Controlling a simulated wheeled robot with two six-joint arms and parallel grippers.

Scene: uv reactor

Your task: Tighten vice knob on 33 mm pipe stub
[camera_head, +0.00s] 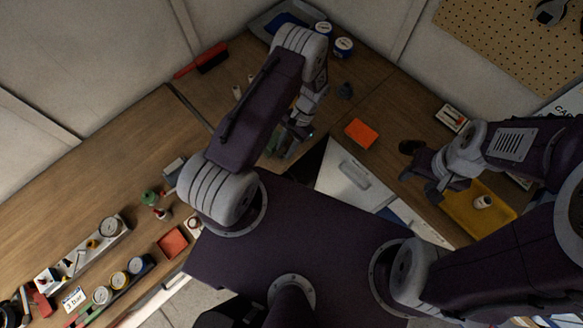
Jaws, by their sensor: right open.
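My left gripper (297,130) points down over the back bench, left of the orange block. Its fingers are small and dark here, and whether they are apart cannot be told. A greyish, partly see-through object (283,144) is just below and beside it, partly hidden by my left arm; I cannot tell whether it is the vice, or whether they touch. The knob and pipe stub cannot be made out for certain. My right gripper (420,171) is open and empty, with its dark fingers spread, above the bench at the left end of the yellow tray.
The yellow tray (462,214) holds a small white cylinder (483,202). An orange block (361,134) lies mid-bench. A red brush (205,60) lies by the back wall. Gauges (119,280) and fittings crowd the left bench.

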